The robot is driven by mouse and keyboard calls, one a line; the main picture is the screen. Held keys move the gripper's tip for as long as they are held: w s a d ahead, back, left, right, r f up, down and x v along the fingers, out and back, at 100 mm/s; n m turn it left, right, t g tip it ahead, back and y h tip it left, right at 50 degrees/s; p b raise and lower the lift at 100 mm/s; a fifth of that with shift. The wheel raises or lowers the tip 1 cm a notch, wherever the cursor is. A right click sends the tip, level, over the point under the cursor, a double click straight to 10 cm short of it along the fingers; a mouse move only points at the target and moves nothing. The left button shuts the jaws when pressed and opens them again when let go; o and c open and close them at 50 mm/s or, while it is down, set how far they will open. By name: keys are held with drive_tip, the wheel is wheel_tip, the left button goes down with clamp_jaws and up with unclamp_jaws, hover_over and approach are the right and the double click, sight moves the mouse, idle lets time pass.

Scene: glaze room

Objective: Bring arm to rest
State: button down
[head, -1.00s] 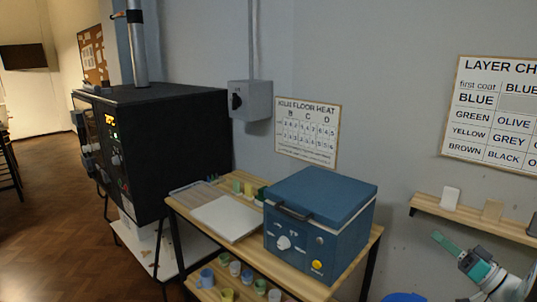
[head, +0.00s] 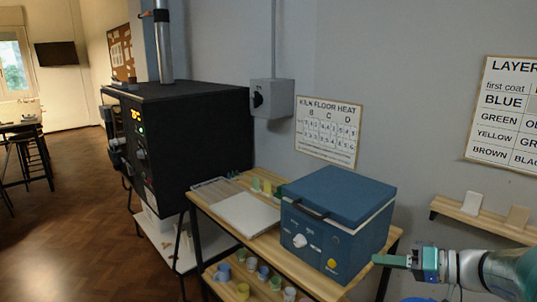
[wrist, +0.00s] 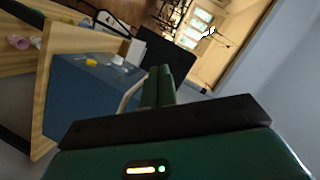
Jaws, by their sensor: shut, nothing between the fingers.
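My gripper (head: 376,260) shows at the lower right of the head view, at the end of my arm. Its green fingers are together with nothing between them, pointing left. In the picture it lies just right of the blue kiln box's (head: 335,225) lower right side; I cannot tell whether it touches. In the wrist view my gripper (wrist: 158,75) points away from the camera with its green fingers shut, and the blue kiln box (wrist: 85,100) is left of them.
A wooden table (head: 240,243) holds the blue box and a white slab (head: 247,214), with several cups on its lower shelf. A large black kiln (head: 190,140) stands left. A wall shelf (head: 470,217) with tiles is above my arm. Open wooden floor (head: 80,220) lies left.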

drive_tip(key=s+a+f+g+h, duration=0.1)
drive_tip(key=s+a+h, duration=0.4)
drive_tip(key=s, duration=0.3)
drive_tip(key=s+a+f+m+g+h, duration=0.1)
drive_tip(key=s+a+h, duration=0.4)
drive_tip(key=s+h, duration=0.2)
drive_tip(key=shift+s+a+f+h, duration=0.2)
drive_tip(key=shift+s+h, duration=0.2)
drive_tip(key=shift+s, duration=0.75)
